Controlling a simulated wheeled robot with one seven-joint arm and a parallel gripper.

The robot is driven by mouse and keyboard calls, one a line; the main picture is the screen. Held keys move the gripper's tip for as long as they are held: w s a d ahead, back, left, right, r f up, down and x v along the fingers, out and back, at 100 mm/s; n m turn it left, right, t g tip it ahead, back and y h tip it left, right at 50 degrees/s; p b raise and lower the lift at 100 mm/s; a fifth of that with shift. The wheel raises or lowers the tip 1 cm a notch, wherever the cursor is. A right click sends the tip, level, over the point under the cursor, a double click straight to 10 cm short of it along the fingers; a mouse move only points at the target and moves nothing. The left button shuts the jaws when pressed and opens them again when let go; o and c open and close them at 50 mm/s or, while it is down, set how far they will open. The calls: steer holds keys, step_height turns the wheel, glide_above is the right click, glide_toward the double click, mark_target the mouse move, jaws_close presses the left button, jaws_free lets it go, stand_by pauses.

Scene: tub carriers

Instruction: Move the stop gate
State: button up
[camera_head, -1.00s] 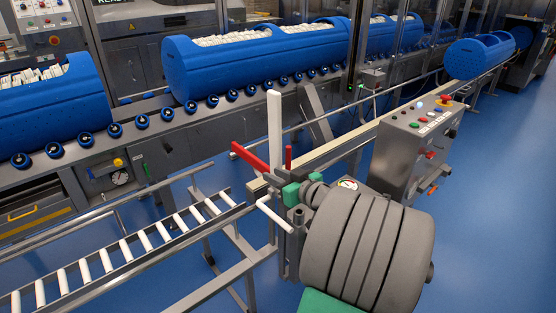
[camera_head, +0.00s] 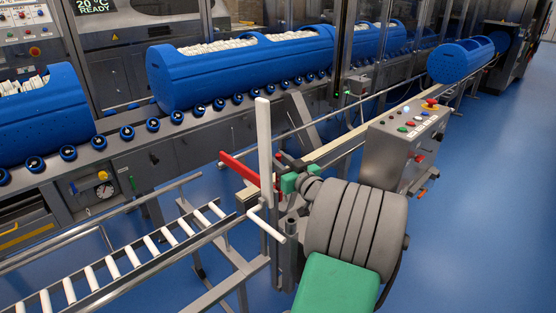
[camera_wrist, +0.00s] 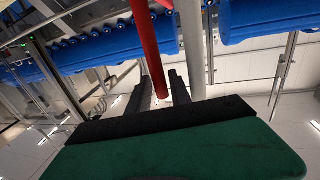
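The stop gate appears to be the pale upright post (camera_head: 264,150) with a red bar (camera_head: 238,168) at its side, by the end of the roller track. My gripper (camera_head: 283,160) is close to the right of the post in the head view, and its fingers are small and partly hidden there. In the wrist view, the red bar (camera_wrist: 150,45) runs down to between my two dark fingers (camera_wrist: 161,80). The fingers are apart, with narrow gaps beside the bar; I cannot tell whether they touch it. The pale post (camera_wrist: 190,45) stands just right of the bar.
A roller track (camera_head: 130,262) lies at lower left, with a white bent lever (camera_head: 266,226) near its end. Blue tubs (camera_head: 240,72) lie on the conveyor behind. A control box (camera_head: 405,140) stands to the right. Blue floor (camera_head: 480,220) is open at far right.

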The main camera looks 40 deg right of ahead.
jaws_close()
stand_by(1.3)
